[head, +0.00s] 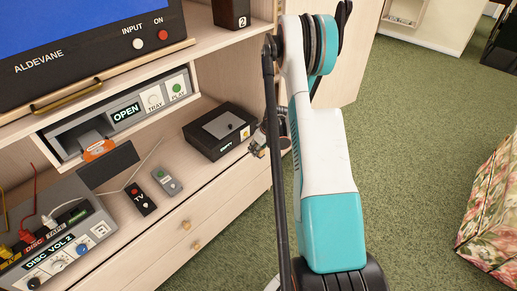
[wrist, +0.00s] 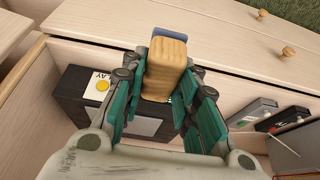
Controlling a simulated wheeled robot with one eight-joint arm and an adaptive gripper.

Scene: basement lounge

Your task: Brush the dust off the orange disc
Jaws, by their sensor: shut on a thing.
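The orange disc (head: 99,149) lies at the front of the pulled-out tray of the disc player (head: 130,111), whose display reads OPEN; dust on it is too small to make out. My gripper (wrist: 165,78) is shut on a wooden block (wrist: 166,66) with a blue part (wrist: 173,33) at its far end, which looks like a brush. In the head view my gripper (head: 266,136) is mostly hidden behind my arm, at the right end of the shelf, well right of the disc. The held block cannot be made out there.
A black box (head: 217,133) marked EMPTY sits on the shelf beside my gripper. Two remotes (head: 141,199) lie before the player. A grey console (head: 58,238) with cables stands at the left. A dark flat panel (head: 107,165) is near the disc. Green carpet (head: 420,120) is open at right.

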